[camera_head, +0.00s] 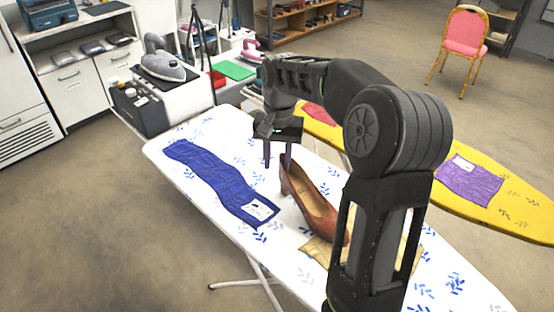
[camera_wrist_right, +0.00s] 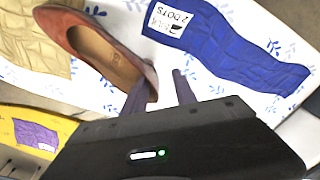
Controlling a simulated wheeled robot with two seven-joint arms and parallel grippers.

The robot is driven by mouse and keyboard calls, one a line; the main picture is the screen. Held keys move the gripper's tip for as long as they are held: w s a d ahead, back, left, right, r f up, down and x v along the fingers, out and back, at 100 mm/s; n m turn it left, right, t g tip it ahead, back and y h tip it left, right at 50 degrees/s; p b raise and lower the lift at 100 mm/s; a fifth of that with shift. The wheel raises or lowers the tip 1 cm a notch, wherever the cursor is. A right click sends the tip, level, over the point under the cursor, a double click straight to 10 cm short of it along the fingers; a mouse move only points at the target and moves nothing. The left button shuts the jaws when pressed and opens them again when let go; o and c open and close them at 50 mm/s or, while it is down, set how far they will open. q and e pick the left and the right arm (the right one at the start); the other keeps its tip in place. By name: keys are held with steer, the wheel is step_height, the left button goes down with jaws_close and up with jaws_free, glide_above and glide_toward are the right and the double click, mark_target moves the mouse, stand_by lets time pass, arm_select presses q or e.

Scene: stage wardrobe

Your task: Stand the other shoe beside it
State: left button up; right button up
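A reddish-brown pump (camera_head: 312,203) rests on the white, blue-leaf ironing board (camera_head: 200,190), its opening facing up. Its heel end points toward my right gripper (camera_head: 277,163); its toe end is partly hidden behind my right arm. It also shows in the wrist view (camera_wrist_right: 100,45), where one finger overlaps its heel end. My right gripper (camera_wrist_right: 162,90) points down with its fingers apart, at the heel end; I cannot tell whether it touches the shoe. Only one shoe is visible. My left gripper is not in view.
A blue cloth (camera_head: 215,178) with a white label lies left of the shoe, and a tan cloth (camera_head: 318,250) lies near its toe. A yellow board (camera_head: 515,222) with a purple cloth (camera_head: 470,182) stands at the right. An iron (camera_head: 165,65) stands at the back left.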

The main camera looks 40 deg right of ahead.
step_height(320, 180, up, 12)
steer(key=p, duration=0.4)
steer(key=shift+s+r, duration=0.2)
steer(key=shift+f, duration=0.1)
stand_by(0.4)
